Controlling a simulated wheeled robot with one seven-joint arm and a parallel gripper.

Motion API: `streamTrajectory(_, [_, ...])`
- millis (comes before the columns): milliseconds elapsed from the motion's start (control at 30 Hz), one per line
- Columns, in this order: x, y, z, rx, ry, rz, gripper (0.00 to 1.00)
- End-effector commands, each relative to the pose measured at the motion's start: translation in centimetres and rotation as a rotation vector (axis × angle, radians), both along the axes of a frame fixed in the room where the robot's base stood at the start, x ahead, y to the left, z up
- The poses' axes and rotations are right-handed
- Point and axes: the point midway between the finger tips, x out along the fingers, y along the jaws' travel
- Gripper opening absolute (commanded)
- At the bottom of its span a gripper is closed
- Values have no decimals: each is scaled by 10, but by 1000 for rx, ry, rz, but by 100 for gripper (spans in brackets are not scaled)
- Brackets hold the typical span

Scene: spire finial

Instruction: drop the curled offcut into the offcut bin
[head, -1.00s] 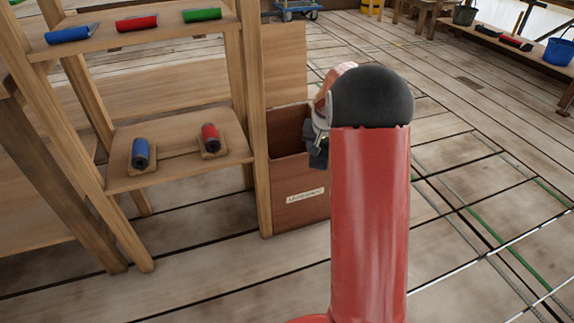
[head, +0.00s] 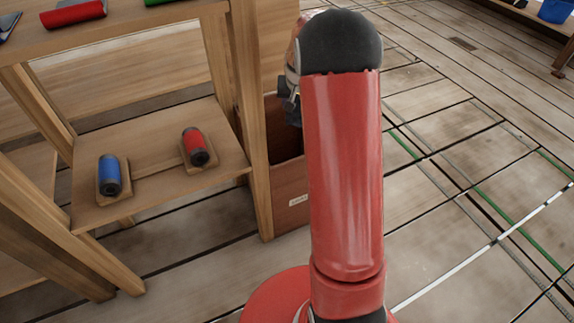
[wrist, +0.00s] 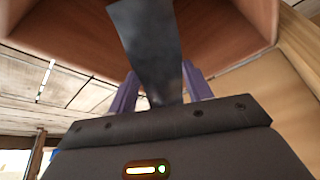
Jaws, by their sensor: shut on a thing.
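The offcut bin (head: 291,185) is a reddish-brown wooden box beside the shelf unit, with a pale label on its front. My arm covers its right part in the head view. In the wrist view the bin (wrist: 232,25) shows its brown walls just beyond the fingers. The curled offcut (wrist: 145,40) is a dark grey bent strip between the two fingers. My gripper (wrist: 160,85) is shut on it, at the bin's opening. In the head view my gripper (head: 288,103) is mostly hidden behind my red arm, and the offcut cannot be made out.
The wooden shelf unit (head: 150,180) stands close to the left of the bin. Its lower shelf holds a blue roller (head: 109,175) and a red roller (head: 196,147). A red roller (head: 73,12) lies on the upper shelf. The plank floor (head: 450,130) to the right is open.

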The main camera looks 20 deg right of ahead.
Motion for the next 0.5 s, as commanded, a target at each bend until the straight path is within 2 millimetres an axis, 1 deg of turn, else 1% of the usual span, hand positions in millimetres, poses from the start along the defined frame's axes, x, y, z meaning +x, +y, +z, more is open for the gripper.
streamTrajectory(33, [0,0,-9,0,0,0,21])
streamTrajectory(300, [0,0,-40,0,-1,0,21])
streamTrajectory(400, [0,0,-46,0,-1,0,21])
streamTrajectory(500, [0,0,-47,0,-1,0,21])
